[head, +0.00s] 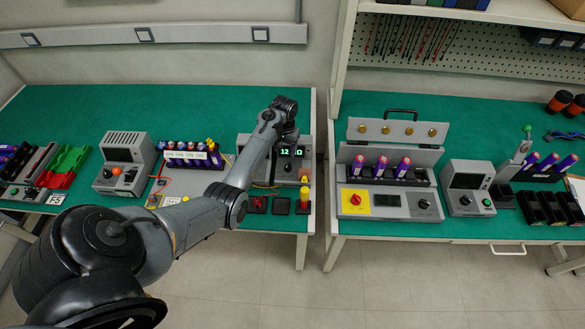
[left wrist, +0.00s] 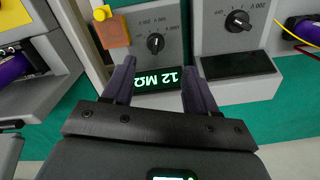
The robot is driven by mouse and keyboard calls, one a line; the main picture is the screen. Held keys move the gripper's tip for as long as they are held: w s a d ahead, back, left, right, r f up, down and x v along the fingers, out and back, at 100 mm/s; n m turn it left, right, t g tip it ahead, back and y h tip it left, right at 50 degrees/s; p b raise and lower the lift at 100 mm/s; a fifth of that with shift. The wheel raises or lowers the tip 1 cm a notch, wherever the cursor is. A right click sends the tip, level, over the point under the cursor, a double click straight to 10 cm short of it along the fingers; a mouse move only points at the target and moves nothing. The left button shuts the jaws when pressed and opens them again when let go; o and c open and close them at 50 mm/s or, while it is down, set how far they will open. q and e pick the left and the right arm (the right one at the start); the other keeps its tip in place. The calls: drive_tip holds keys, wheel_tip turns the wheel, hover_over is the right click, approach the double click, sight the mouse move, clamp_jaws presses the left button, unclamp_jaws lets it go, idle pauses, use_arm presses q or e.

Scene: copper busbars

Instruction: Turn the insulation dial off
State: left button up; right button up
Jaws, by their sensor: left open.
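The insulation meter (head: 305,152) is a grey box on the left green bench, with a lit green display reading 12 Ω in part behind my arm. In the left wrist view, a lit display (left wrist: 158,80) reads 12 MΩ upside down. My right gripper is not in view.
A second black dial (left wrist: 238,21) is on the neighbouring grey panel. An orange block with a yellow button (left wrist: 110,28) is close to the insulation dial. Purple cells (head: 190,150) stand left of the meter. A floor gap separates the benches.

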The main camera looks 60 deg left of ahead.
sight(287, 166)
use_arm(q)
drive_tip(key=f, duration=0.3)
drive_tip(key=f+b, duration=0.1)
drive_tip(key=f, duration=0.3)
drive_tip(key=f+b, duration=0.1)
drive_tip(key=f, duration=0.2)
drive_tip(key=shift+w+d+f, duration=0.1)
drive_tip(key=shift+w+f, duration=0.1)
drive_tip(key=shift+w, duration=0.1)
drive_tip(key=shift+c, duration=0.5)
drive_tip(key=c, duration=0.9)
